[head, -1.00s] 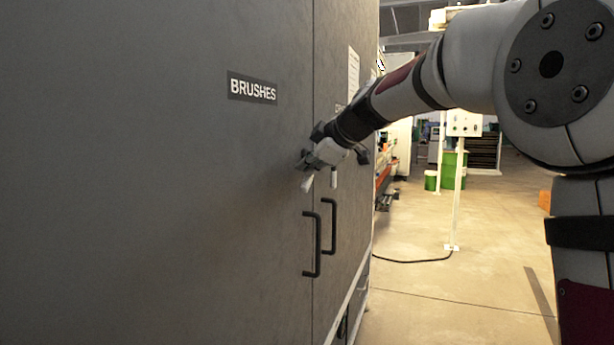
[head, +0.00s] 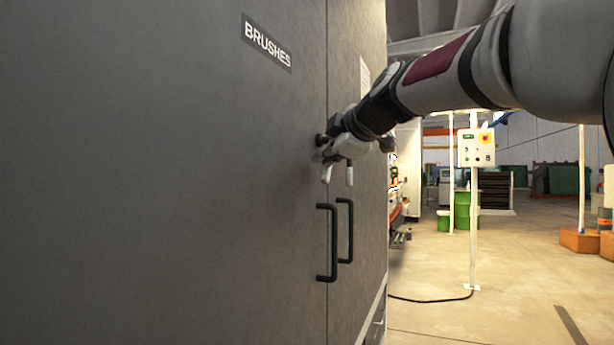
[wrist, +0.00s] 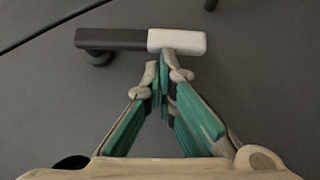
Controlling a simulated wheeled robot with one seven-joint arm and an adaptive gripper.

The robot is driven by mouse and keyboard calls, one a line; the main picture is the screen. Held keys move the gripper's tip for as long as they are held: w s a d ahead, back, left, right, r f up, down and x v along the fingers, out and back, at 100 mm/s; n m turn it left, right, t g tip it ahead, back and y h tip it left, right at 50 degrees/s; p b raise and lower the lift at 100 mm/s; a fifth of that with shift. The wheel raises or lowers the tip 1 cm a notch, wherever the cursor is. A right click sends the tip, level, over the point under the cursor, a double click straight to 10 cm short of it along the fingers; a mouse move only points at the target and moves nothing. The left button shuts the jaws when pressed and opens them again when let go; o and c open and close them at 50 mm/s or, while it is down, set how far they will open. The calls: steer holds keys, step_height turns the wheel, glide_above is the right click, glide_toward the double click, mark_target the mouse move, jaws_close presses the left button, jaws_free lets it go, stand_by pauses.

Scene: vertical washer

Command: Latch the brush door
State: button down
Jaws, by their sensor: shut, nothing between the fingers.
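The brush door (head: 150,180) is the large grey panel on the left in the head view, marked by the BRUSHES label (head: 266,42). It looks flush with the panel to its right. My gripper (head: 328,156) is at the door seam, above the black pull handles. The latch lever, with a white grip (head: 327,173), hangs below my gripper at the seam. In the wrist view the lever lies crosswise, dark on the left, white (wrist: 178,42) on the right. My gripper's fingers (wrist: 167,66) are shut and empty, their tips close against the white part's lower edge; contact is unclear.
Two black pull handles (head: 332,243) stick out below the latch, one each side of the seam. A second white grip (head: 349,175) hangs on the right panel (head: 355,120). Open floor (head: 480,320) lies right of the cabinet, with a control-box post (head: 474,220).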

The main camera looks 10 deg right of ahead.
mark_target(330, 172)
steer(key=shift+w+d+f+n+t+b, duration=0.1)
steer(key=shift+w+f+n+t+b, duration=0.25)
steer(key=shift+b, duration=1.15)
steer(key=shift+w+d+f+n+t+b, duration=0.15)
steer(key=shift+f+t+b, duration=0.25)
steer(key=shift+b, duration=1.15)
steer(key=shift+w+d+f+n+t+b, duration=0.1)
steer(key=shift+f+n+t+b, duration=0.25)
steer(key=shift+b, duration=1.15)
steer(key=w+f+b, duration=0.1)
steer(key=b, duration=0.2)
steer(key=shift+d+b, duration=0.3)
steer(key=shift+d, duration=0.1)
steer(key=shift+w+d+b, duration=0.15)
steer(key=shift+w+b, duration=0.1)
steer(key=shift+b, duration=0.2)
